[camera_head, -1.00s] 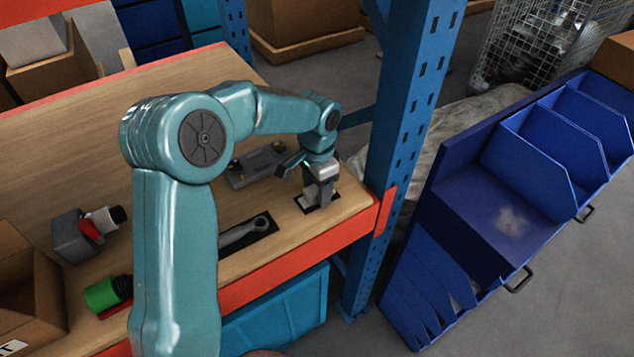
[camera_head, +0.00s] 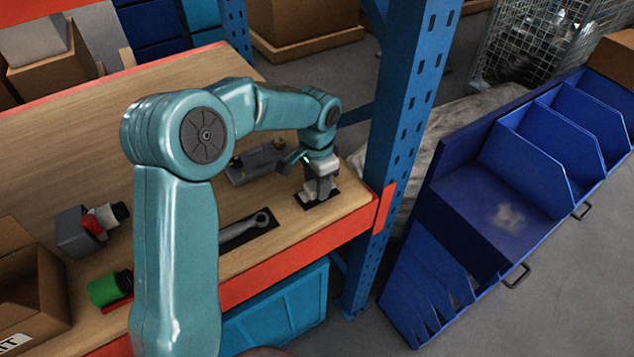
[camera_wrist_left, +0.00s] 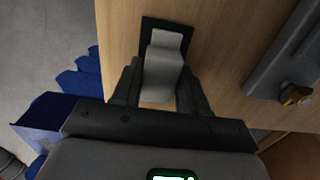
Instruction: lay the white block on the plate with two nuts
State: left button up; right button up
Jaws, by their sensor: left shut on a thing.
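The white block (camera_head: 309,191) is at the black mat (camera_head: 329,195) near the right end of the wooden shelf. My left gripper (camera_head: 318,190) points down over it and is shut on it. In the left wrist view the block (camera_wrist_left: 163,72) lies between the two fingers of the gripper (camera_wrist_left: 158,92), with the black mat (camera_wrist_left: 150,24) behind it. I cannot tell whether the block touches the mat. The grey plate with nuts (camera_head: 258,165) lies just left of the gripper; a brass nut (camera_wrist_left: 295,95) shows on it in the wrist view. My right gripper is not in view.
A wrench (camera_head: 245,228) lies on another black mat at the front. A blue rack post (camera_head: 395,130) rises close right.

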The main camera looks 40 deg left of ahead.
pick_arm(q)
jog(key=shift+r+p, duration=2.25)
jog(key=shift+r, duration=1.05)
jog(key=shift+f, duration=0.1)
